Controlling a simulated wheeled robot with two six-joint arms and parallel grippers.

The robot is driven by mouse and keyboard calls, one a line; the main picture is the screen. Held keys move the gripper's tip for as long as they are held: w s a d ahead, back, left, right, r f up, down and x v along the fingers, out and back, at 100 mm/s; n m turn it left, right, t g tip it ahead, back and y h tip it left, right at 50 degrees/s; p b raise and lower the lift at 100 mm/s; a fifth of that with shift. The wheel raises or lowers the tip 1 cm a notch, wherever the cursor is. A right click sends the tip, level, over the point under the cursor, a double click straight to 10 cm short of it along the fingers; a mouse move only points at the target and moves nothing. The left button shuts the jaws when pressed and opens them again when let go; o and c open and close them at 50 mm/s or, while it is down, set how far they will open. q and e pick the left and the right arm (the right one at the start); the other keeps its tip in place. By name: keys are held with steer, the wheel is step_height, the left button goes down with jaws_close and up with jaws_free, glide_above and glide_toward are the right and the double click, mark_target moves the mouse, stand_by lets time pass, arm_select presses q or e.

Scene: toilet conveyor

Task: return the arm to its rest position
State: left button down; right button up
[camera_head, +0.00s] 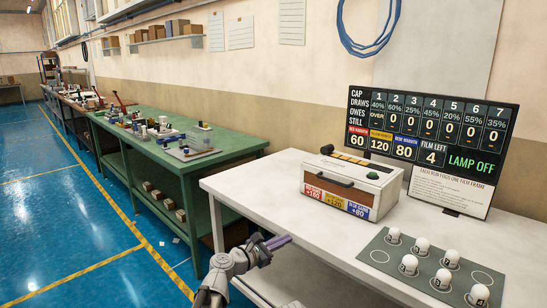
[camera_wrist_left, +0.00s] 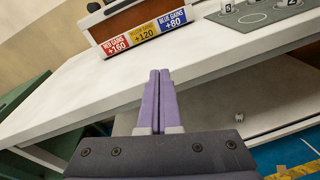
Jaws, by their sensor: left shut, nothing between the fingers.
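My left gripper (camera_head: 281,241) is in front of the white table's (camera_head: 262,181) front-left edge in the head view. Its purple fingers are closed together and hold nothing. In the left wrist view the shut fingers (camera_wrist_left: 160,75) point toward the white table (camera_wrist_left: 105,82), with its front edge running behind them. My left arm comes up from the bottom of the head view. My right gripper does not show.
On the white table are a white box (camera_head: 340,172), a scoreboard (camera_head: 365,105) reading "LAMP OFF", and a grey mat (camera_head: 372,240) with several numbered white bulbs. A green workbench (camera_head: 165,162) stands at left. Blue floor (camera_head: 60,215) lies open beyond.

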arm_select(q)
steer(key=s+a+f+m+g+y, duration=0.2)
steer(key=s+f+m+g, duration=0.2)
steer(key=s+f+m, duration=0.4)
steer(key=s+a+f+m+g+y, duration=0.3)
steer(key=s+a+f+m+y, duration=0.25)
steer(key=s+a+m, duration=0.3)
steer(key=s+a+f+m+g+y, duration=0.45)
steer(key=s+a+f+m, duration=0.2)
steer(key=s+a, duration=0.2)
steer(key=s+d+m+y, duration=0.2)
steer(key=s+d+m, duration=0.25)
steer(key=d, duration=0.55)
step_height(320, 180, up, 19)
steer(key=p, duration=1.8)
steer(key=shift+s+f, duration=0.15)
steer(key=shift+n, duration=0.25)
